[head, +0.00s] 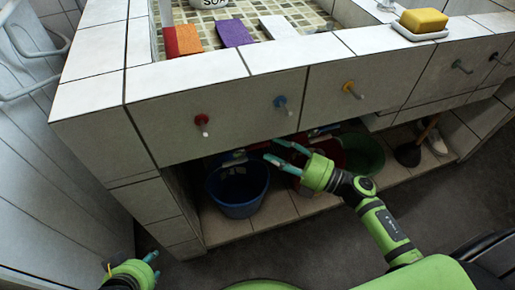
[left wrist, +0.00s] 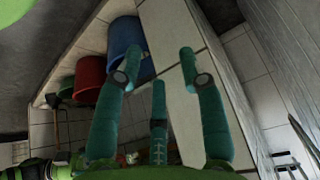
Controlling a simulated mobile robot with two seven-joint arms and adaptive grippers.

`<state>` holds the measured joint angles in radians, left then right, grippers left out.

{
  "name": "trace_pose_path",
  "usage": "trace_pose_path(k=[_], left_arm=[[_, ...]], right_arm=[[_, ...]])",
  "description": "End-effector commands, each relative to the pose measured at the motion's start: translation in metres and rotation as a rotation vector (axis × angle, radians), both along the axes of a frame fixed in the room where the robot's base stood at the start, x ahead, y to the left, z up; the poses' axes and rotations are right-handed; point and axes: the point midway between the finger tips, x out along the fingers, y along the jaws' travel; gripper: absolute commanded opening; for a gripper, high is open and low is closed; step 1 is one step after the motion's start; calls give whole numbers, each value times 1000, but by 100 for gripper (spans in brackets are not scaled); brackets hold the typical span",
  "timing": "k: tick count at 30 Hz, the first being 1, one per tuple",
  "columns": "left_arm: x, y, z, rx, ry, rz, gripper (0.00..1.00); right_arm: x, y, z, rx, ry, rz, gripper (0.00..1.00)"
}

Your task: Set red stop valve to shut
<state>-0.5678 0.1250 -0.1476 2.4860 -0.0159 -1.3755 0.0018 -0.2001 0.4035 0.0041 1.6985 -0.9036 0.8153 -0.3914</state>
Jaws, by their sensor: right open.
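The red stop valve (head: 202,120) is on the tiled front panel below the counter, left of the other valves. Its knob is red, with a pale stem pointing down. My left gripper (head: 155,265) is at the lower left in the head view, well below the red valve and apart from it. In the left wrist view its fingers (left wrist: 160,58) are spread with nothing between them. My right gripper (head: 279,153) is open and empty below the blue valve, in front of the shelf opening. The red valve cannot be made out in the left wrist view.
A blue valve (head: 281,103), a yellow valve (head: 349,87) and darker valves (head: 462,67) line the panel to the right. A blue bucket (head: 238,190), a red one (head: 328,152) and a green one (head: 364,153) stand underneath. The floor at front is clear.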

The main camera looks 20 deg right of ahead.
Motion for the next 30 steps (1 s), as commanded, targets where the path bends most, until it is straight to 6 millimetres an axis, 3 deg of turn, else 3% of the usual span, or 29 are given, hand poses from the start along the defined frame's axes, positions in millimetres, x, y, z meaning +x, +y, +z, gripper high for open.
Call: trace_pose_path(k=[9,20,24,30], left_arm=[[11,-4,5,-9,-58,-7,40],[14,-5,7,-11,-71,-9,40],[14,-5,7,-11,-71,-9,40],[14,-5,7,-11,-71,-9,40]], right_arm=[[30,32,6,5,3,-3,46],[34,37,7,3,4,-3,46],[34,37,7,3,4,-3,0],[34,37,6,3,4,-3,0]])
